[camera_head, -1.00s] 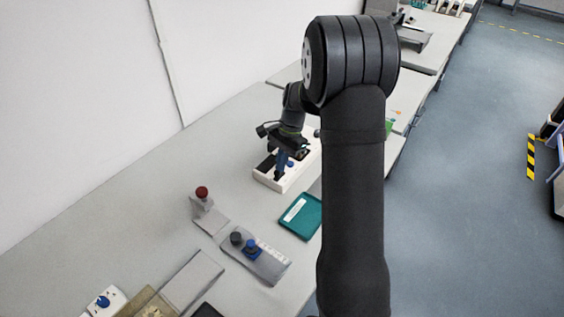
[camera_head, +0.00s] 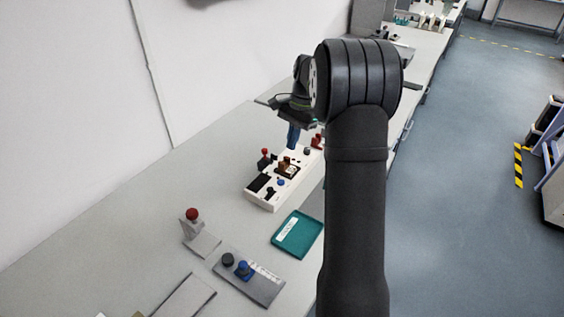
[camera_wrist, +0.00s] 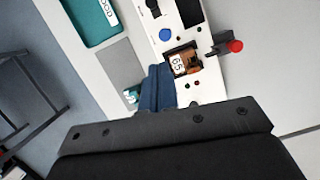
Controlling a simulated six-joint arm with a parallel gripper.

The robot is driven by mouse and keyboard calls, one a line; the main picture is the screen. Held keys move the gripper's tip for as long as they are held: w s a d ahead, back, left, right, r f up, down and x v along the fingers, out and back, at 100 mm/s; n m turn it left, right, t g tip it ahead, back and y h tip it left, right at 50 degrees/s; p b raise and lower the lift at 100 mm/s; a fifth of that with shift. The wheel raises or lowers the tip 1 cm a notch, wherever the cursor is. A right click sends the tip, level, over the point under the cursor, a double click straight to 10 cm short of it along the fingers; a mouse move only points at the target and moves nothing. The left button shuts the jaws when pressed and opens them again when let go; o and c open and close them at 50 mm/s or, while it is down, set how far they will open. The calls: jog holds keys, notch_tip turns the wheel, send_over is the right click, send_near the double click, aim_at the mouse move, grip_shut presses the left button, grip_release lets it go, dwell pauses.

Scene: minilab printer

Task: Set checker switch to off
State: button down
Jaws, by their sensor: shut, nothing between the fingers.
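The checker, a white box (camera_head: 255,194), stands on the bench in the head view, with a dark panel (camera_head: 259,183), a blue knob (camera_head: 281,183) and a small black switch-like part (camera_head: 270,191). The blue knob (camera_wrist: 166,34) and a black part (camera_wrist: 153,8) also show at the top of the wrist view. The switch's setting is too small to tell. My gripper (camera_head: 293,145) is above the checker's far part, its blue fingers shut and empty. In the wrist view the fingers (camera_wrist: 160,70) overlap the box's edge; contact cannot be told.
A red-knobbed lever (camera_wrist: 235,46) sticks out from the checker beside a brown holder labelled 65 (camera_wrist: 180,64). A teal tray (camera_head: 299,236), a grey panel with knobs (camera_head: 262,290) and a red-topped stand (camera_head: 194,230) lie nearer. The bench left of the checker is clear.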

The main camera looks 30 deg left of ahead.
send_near(273, 193)
jog(key=w+f, duration=0.3)
jog(key=shift+w, duration=0.15)
jog(key=s, duration=0.1)
jog(key=s+f, duration=0.1)
jog(key=s, duration=0.1)
jog(key=shift+a+f, duration=0.1)
jog(key=shift+a, duration=0.1)
jog(key=shift+s+a+f, duration=0.1)
jog(key=shift+s+f, duration=0.05)
jog(key=shift+s, duration=0.35)
